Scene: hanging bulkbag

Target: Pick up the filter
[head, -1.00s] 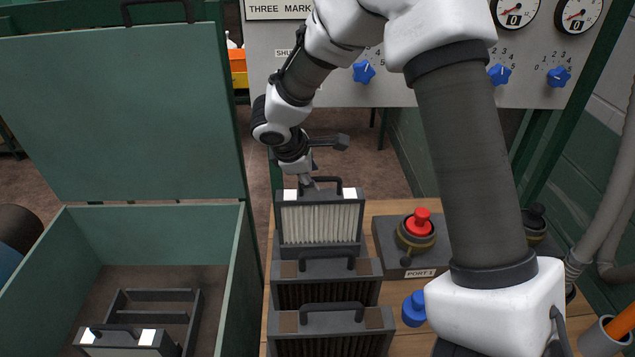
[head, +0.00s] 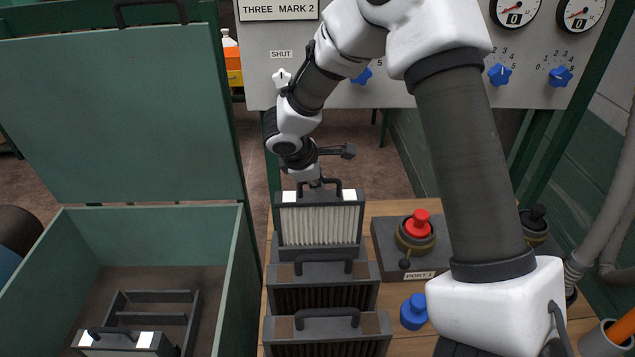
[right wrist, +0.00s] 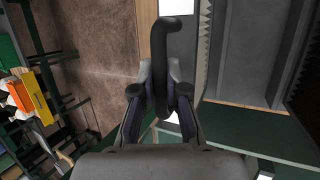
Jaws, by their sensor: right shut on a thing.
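The filter (head: 320,222) is a grey-framed block with white pleats and a dark handle on top. It stands upright at the far end of a row on the wooden bench. My right gripper (head: 315,183) is at its handle, and the jaws are shut on it. In the right wrist view the dark handle (right wrist: 172,40) runs between the two fingers of my right gripper (right wrist: 159,80). I cannot tell whether the filter's base is off the bench. My left gripper is out of view.
Two dark-pleated filters (head: 322,292) (head: 328,322) stand nearer on the bench. A green open box (head: 240,275) on the left holds a rack and another white-marked filter (head: 120,341). A red button unit (head: 418,225) and a blue knob (head: 414,311) are to the right.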

